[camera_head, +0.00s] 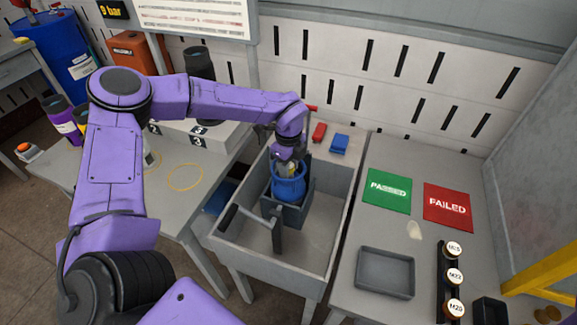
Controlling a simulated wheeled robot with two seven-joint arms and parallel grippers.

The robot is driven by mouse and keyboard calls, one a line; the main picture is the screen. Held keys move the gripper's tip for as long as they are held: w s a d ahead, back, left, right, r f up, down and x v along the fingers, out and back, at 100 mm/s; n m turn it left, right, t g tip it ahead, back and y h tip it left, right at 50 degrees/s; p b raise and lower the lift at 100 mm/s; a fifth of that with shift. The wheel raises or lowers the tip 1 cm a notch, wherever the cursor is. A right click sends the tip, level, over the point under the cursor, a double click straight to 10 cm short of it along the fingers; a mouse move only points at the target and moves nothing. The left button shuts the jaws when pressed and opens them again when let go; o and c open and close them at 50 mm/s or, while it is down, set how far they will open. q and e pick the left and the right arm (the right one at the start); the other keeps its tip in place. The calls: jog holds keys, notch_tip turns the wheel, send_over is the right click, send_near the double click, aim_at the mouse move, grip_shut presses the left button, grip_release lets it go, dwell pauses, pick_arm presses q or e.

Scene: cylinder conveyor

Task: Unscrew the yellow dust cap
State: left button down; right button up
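A blue cylinder (289,189) stands upright in a dark vise-like holder (292,214) inside the grey sink-like bin. My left gripper (288,165) points down at the top of the cylinder, with its fingers around or just above the cylinder's neck. A small pale yellowish patch shows between the fingers; I cannot tell whether it is the yellow dust cap. The gripper and wrist hide most of the cylinder's top, and I cannot tell whether the fingers are closed. My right gripper is not in view.
The grey bin (226,243) has raised walls and a black-handled lever (243,211) in front. Red (319,132) and blue (339,143) blocks lie behind. On the right are green PASSED (388,190) and red FAILED (447,207) mats, an empty dark tray (385,272) and a gauge rack (453,276).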

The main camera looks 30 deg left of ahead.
pick_arm(q)
jog(key=n+b, duration=0.2)
jog(key=f+n+b, duration=0.1)
jog(key=n+b, duration=0.1)
jog(key=b, duration=0.1)
jog(key=shift+n, duration=0.4)
jog(key=shift+r+n+b, duration=0.25)
jog(key=shift+n+b, duration=0.1)
jog(key=shift+n, duration=0.15)
jog(key=shift+r, duration=0.25)
jog(key=c, duration=0.8)
grip_release()
